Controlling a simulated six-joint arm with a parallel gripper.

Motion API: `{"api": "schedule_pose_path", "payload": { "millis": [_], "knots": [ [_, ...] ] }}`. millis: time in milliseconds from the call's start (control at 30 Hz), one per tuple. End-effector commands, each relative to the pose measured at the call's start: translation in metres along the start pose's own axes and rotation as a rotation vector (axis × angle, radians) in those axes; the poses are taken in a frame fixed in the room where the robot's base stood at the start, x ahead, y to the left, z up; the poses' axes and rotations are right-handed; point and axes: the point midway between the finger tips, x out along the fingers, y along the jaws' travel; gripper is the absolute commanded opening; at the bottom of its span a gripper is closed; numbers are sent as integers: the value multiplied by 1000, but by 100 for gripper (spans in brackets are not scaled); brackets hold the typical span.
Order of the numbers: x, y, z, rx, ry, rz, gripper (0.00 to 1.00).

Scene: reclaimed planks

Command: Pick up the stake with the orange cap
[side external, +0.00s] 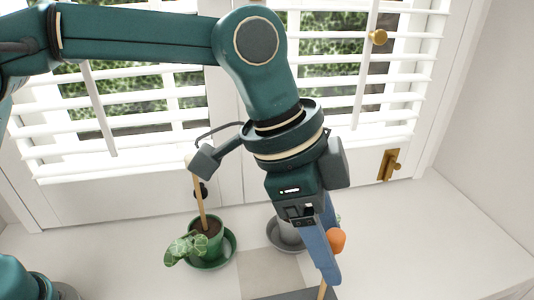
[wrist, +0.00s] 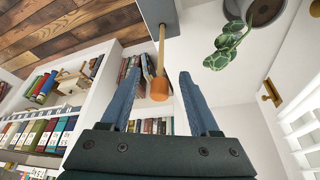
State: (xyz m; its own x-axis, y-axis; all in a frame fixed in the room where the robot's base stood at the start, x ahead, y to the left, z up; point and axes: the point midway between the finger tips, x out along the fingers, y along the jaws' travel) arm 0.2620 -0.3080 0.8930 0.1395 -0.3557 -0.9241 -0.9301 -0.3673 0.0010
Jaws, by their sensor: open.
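The stake with the orange cap shows in the wrist view as an orange cap (wrist: 159,89) on a thin wooden stick (wrist: 161,50). The stick runs from a grey block (wrist: 157,12) at the top of that view. In the side view the cap (side external: 337,240) shows partly behind my blue finger, with a bit of stick (side external: 322,290) below. My gripper (wrist: 160,76) is open, and the cap appears between its two fingers in the wrist view, with space on both sides. No contact is visible. The side view shows my gripper (side external: 329,268) low over the sill.
A green pot (side external: 208,243) with a leafy plant and another wooden stake (side external: 198,200) stands on a green saucer at left. A grey pot (side external: 288,232) on a grey saucer stands close behind my gripper. The white sill (side external: 440,240) is clear at right; shutters rise behind.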

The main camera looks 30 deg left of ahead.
Motion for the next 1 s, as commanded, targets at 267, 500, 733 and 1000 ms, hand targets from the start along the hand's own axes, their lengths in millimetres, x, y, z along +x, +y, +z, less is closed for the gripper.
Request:
{"api": "schedule_pose_path", "payload": {
  "millis": [267, 500, 733, 1000],
  "knots": [
    [20, 0, 4, -1, -2, 0, 62],
    [50, 0, 4, -1, -3, 0, 62],
    [60, 0, 4, -1, 0, -1, 62],
    [60, 0, 4, -1, 0, -2, 28]
  ]
}}
